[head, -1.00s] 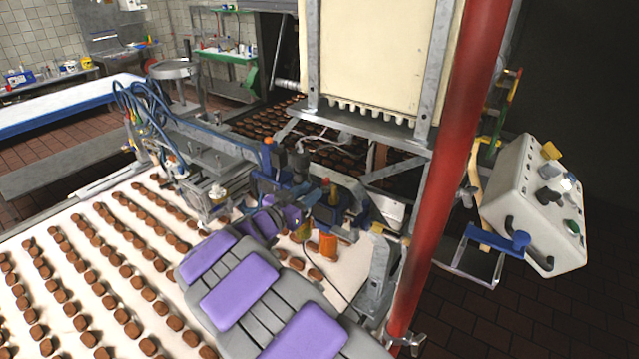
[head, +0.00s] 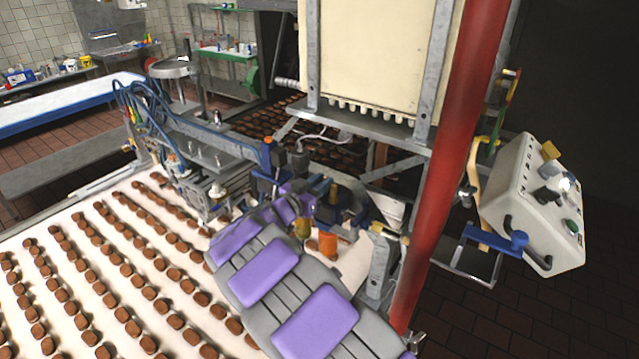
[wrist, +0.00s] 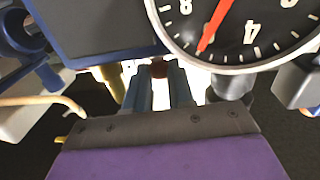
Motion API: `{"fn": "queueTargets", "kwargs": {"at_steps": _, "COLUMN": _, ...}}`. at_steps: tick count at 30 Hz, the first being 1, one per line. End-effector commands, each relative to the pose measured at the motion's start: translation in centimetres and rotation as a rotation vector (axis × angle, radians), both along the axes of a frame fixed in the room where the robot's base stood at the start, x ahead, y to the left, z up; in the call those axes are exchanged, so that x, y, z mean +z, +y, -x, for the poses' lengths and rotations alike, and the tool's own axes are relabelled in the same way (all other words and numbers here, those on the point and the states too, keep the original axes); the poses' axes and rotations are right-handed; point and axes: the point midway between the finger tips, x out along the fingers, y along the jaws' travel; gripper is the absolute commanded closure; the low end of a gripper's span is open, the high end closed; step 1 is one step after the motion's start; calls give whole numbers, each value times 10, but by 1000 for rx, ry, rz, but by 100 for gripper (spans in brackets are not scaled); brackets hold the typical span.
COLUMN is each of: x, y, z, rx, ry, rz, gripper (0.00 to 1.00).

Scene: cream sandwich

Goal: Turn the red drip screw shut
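In the wrist view, a small dark red, roundish piece (wrist: 158,69), which looks like the drip screw, shows between the tips of my gripper (wrist: 159,78). The two grey-blue fingers stand apart with a bright gap between them. I cannot tell whether they touch the red piece. In the head view, my grey and purple arm reaches from the lower right into the machine's blue and metal fittings. The fingertips are hard to make out there. I cannot pick out the screw for certain in that view.
A round gauge with a red needle (wrist: 252,25) is close above the fingers at right. An orange cylinder (head: 327,243) and an amber one (head: 302,228) stand by the arm. A red post (head: 455,150) rises at right. Biscuit rows cover the white belt (head: 55,222).

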Motion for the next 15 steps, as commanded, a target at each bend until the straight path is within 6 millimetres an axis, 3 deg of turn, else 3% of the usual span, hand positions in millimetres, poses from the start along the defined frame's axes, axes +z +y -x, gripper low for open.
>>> {"fn": "queueTargets", "kwargs": {"at_steps": 5, "x": 0, "y": 2, "z": -1, "rx": 3, "ry": -1, "rz": 1, "gripper": 100}}
{"fn": "queueTargets", "kwargs": {"at_steps": 15, "x": 4, "y": 9, "z": -3, "rx": -26, "ry": -1, "rz": -8, "gripper": 100}}
